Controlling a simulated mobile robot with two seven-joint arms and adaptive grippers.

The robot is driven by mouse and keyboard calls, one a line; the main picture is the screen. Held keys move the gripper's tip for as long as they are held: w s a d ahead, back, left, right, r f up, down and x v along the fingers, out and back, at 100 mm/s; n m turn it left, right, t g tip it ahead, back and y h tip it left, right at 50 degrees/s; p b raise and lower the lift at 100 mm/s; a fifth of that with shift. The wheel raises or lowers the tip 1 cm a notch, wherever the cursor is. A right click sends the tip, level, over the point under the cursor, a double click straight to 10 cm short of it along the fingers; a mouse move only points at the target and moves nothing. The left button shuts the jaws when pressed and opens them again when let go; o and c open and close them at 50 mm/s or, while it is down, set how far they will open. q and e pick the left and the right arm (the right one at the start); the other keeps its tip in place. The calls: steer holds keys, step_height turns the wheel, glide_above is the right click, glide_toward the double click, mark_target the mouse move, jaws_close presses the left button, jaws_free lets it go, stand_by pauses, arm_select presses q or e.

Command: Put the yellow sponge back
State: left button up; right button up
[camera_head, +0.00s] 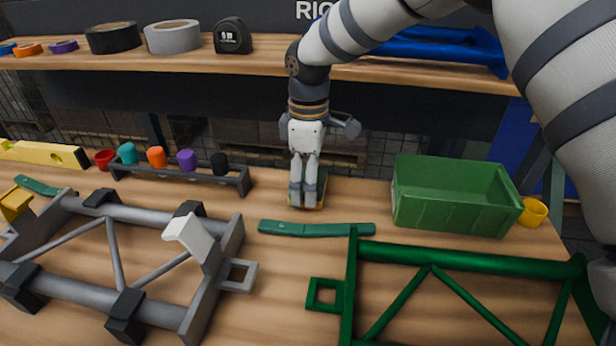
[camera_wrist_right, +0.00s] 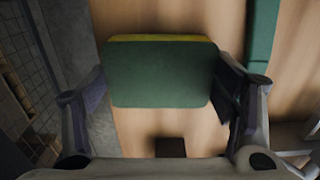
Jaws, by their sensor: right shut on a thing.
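The yellow sponge (camera_head: 321,189) has a green face and a yellow layer. My right gripper (camera_head: 307,198) points down at the middle of the table and is shut on the sponge, its fingers hiding part of it. In the right wrist view the sponge (camera_wrist_right: 160,74) shows its green face, with a thin yellow edge at the top, between the gripper's fingers (camera_wrist_right: 160,95). I cannot tell whether the sponge touches the table. My left gripper is not in view.
A green strap (camera_head: 316,229) lies just in front of the sponge. A green bin (camera_head: 450,212) stands to the right, with a yellow cup (camera_head: 533,212) beside it. A grey frame (camera_head: 140,215) and a green frame (camera_head: 440,257) fill the front. A cup rack (camera_head: 180,175) is at the left.

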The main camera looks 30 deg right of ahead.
steer(key=o, duration=1.1)
steer(key=shift+f, duration=0.1)
step_height(320, 180, up, 12)
steer(key=shift+r, duration=0.2)
